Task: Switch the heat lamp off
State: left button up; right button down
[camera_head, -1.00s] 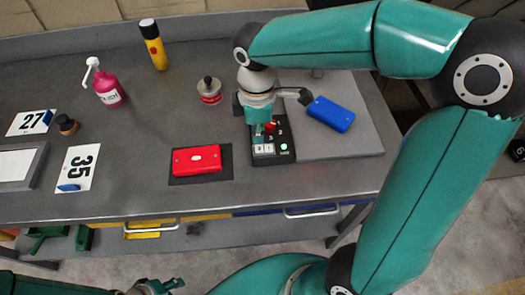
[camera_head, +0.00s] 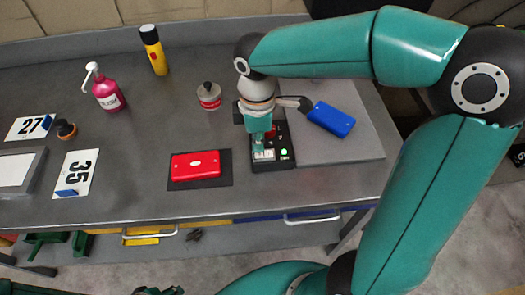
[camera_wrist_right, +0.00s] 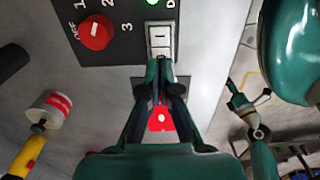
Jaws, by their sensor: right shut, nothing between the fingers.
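The black control panel (camera_head: 285,158) stands on the bench, with a red knob, a white rocker switch (camera_head: 264,156) and a lit green light (camera_head: 284,152). In the right wrist view the red knob (camera_wrist_right: 95,30), with marks OFF, 1, 2, 3 around it, is left of the white switch (camera_wrist_right: 159,38). My right gripper (camera_head: 259,150) is shut and empty, its fingertips (camera_wrist_right: 160,66) at the switch's near edge; I cannot tell whether they touch it. My left gripper (camera_wrist_right: 247,105) looks open, low and away from the panel. I cannot make out the lamp itself.
A red case (camera_head: 196,165) lies on a black mat left of the panel. A blue case (camera_head: 331,118) lies on a grey board (camera_head: 345,145) to the right. A red-labelled tin (camera_head: 209,96), pink bottle (camera_head: 107,93) and yellow torch (camera_head: 153,50) stand farther left.

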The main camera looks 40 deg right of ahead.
jog(key=shift+f+b, duration=0.9)
jog(key=shift+f, duration=0.3)
dwell(0.9)
jog(key=shift+r, duration=0.1)
jog(key=shift+r+p, duration=3.05)
jog(key=shift+r, duration=0.45)
